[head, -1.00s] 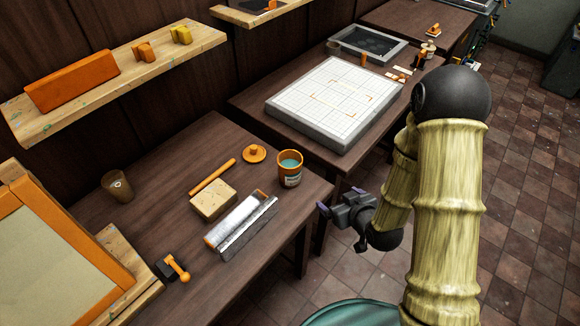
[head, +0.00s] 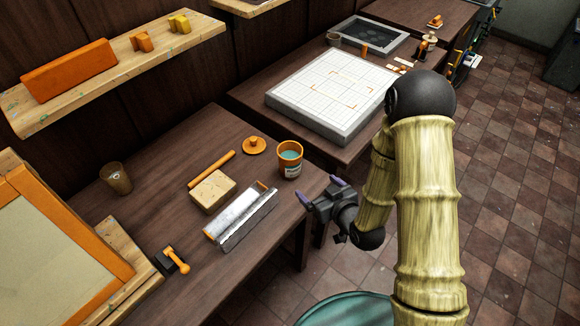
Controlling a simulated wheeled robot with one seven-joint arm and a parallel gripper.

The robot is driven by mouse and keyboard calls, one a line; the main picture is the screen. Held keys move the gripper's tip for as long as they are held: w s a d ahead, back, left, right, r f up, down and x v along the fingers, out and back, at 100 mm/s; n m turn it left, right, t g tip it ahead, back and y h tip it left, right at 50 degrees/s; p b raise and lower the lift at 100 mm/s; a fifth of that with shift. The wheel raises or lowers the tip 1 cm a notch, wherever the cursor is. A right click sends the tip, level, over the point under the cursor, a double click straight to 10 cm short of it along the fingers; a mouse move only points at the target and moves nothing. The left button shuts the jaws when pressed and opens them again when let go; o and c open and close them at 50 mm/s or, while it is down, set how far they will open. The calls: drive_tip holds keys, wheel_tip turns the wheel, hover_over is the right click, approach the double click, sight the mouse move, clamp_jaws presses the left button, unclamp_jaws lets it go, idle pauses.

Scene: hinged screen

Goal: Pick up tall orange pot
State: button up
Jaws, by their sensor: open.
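The tall orange pot (head: 290,160) stands upright near the right edge of the nearer table. It is open on top, with teal contents and a pale label on its side. Its likely lid, an orange disc with a knob (head: 255,145), lies on the table just left of it. My gripper (head: 320,190) is open and empty, off the table's right edge. Its purple-tipped fingers point toward the table, to the lower right of the pot and apart from it.
A tan block (head: 212,192), an orange stick (head: 212,169) and a metal trough-like tool (head: 241,217) lie left of the pot. A brown cup (head: 116,178) stands farther left. A gridded white board (head: 330,92) lies on the table behind.

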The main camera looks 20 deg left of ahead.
sight(297, 169)
drive_tip(key=b, duration=0.2)
drive_tip(key=shift+w+a+f+b, duration=0.3)
drive_tip(key=shift+w+f, duration=0.1)
drive_tip(key=shift+w+a+f+b, duration=0.1)
drive_tip(key=shift+w+a+b, duration=0.15)
drive_tip(key=shift+b, duration=1)
drive_tip(key=b, duration=0.5)
drive_tip(key=shift+w+a+f+b, duration=0.1)
drive_tip(key=shift+w+a+b, duration=0.1)
drive_tip(key=shift+a+b, duration=0.15)
drive_tip(key=shift+w+a, duration=0.2)
drive_tip(key=shift+a, duration=0.05)
drive_tip(key=p+x, duration=0.1)
drive_tip(key=x, duration=0.5)
drive_tip(key=shift+w+a+f+p, duration=0.1)
drive_tip(key=shift+w+a+p, duration=0.1)
drive_tip(key=shift+w+p, duration=0.15)
drive_tip(key=shift+s, duration=0.1)
